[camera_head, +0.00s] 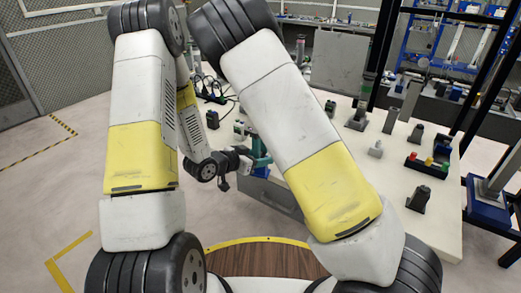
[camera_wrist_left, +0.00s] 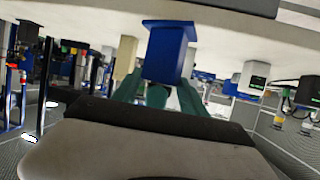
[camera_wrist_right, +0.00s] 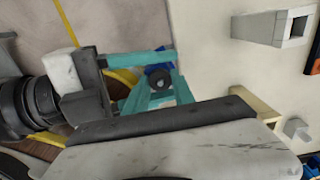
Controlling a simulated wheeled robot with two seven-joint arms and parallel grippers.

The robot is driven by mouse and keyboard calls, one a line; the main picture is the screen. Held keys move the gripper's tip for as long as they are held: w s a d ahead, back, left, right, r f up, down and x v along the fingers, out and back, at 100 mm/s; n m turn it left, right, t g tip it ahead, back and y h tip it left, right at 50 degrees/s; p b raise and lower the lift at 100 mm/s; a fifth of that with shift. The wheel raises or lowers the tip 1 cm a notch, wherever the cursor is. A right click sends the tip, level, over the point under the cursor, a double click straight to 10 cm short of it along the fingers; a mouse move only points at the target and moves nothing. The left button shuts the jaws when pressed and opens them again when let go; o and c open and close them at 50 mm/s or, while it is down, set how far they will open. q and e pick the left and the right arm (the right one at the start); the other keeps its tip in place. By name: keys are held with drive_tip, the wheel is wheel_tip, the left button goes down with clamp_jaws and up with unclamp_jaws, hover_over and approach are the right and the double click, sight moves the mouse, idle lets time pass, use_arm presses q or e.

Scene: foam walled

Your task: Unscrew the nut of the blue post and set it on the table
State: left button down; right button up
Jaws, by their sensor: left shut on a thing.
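The blue post (camera_head: 262,172) stands at the near left edge of the white table, partly hidden by teal fingers and my right forearm. Its blue block shows upside down in the left wrist view (camera_wrist_left: 168,52). My left gripper (camera_head: 258,152) reaches in from the left, its teal fingers shut on the dark nut (camera_wrist_right: 158,79) at the post. In the right wrist view the nut appears round, between those fingers. My right gripper (camera_wrist_right: 160,92) is close to the nut, its teal fingers apart. My right forearm hides it in the head view.
The white table (camera_head: 385,190) carries several grey posts, such as one with a dark base (camera_head: 358,118), and a dark block with coloured pegs (camera_head: 427,162) at the right. Black frame uprights stand at the table's right. Bare tabletop lies right of my right forearm.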

clamp_jaws()
drive_tip(key=shift+n, duration=1.7)
drive_tip(key=o, duration=0.9)
unclamp_jaws()
drive_tip(key=shift+o, duration=0.2)
wheel_tip(320, 180, up, 4)
drive_tip(key=shift+r, duration=0.25)
drive_tip(key=shift+c, duration=0.4)
wheel_tip(320, 180, up, 3)
drive_tip(key=m, duration=0.3)
drive_tip(key=shift+r, duration=0.1)
drive_tip(key=shift+f, duration=3.85)
